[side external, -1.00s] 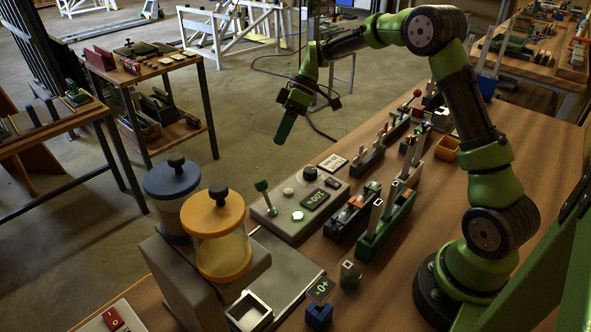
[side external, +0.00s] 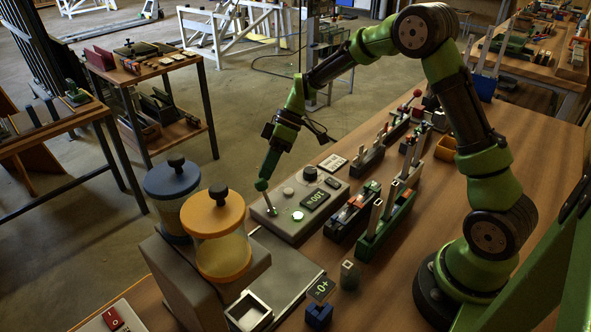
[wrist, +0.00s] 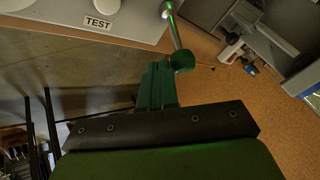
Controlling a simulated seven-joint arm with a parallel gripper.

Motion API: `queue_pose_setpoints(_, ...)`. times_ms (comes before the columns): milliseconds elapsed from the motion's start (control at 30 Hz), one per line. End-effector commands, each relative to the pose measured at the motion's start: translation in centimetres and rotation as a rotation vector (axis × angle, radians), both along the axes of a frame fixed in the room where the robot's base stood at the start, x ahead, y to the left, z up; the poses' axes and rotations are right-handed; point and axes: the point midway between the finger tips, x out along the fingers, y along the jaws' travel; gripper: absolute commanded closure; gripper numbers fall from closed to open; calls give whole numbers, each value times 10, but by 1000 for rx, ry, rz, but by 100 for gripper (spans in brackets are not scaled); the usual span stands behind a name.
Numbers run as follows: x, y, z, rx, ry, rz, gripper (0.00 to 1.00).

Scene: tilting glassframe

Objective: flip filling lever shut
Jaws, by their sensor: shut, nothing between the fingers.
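The lever is a thin metal rod (side external: 269,201) with a green ball knob (side external: 262,185), on the left end of a grey control box (side external: 302,225). It leans to the left in the side view. My gripper (side external: 268,172) points down with its shut, empty green fingers right at the knob. In the wrist view the fingertips (wrist: 156,72) are beside the knob (wrist: 182,60), and the rod (wrist: 173,30) runs up to the box. I cannot tell whether they touch. The finger ends partly overlap the knob in the side view.
The box also carries a dial, a white button (side external: 298,216) and a small display (side external: 315,200). Two lidded jars, orange (side external: 213,215) and blue (side external: 172,178), stand to the left. Green and dark racks (side external: 386,226) stand to the right.

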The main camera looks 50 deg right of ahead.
Motion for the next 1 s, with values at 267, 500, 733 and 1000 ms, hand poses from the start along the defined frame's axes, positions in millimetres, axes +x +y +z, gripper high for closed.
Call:
queue_pose_setpoints(267, -4, 0, 2, 1, -37, 0, 100)
queue_pose_setpoints(500, -6, 0, 3, 0, -71, 0, 100)
queue_pose_setpoints(733, -10, 0, 5, 2, -109, 1, 100)
queue_pose_setpoints(1000, -18, 0, 8, 1, -186, 0, 100)
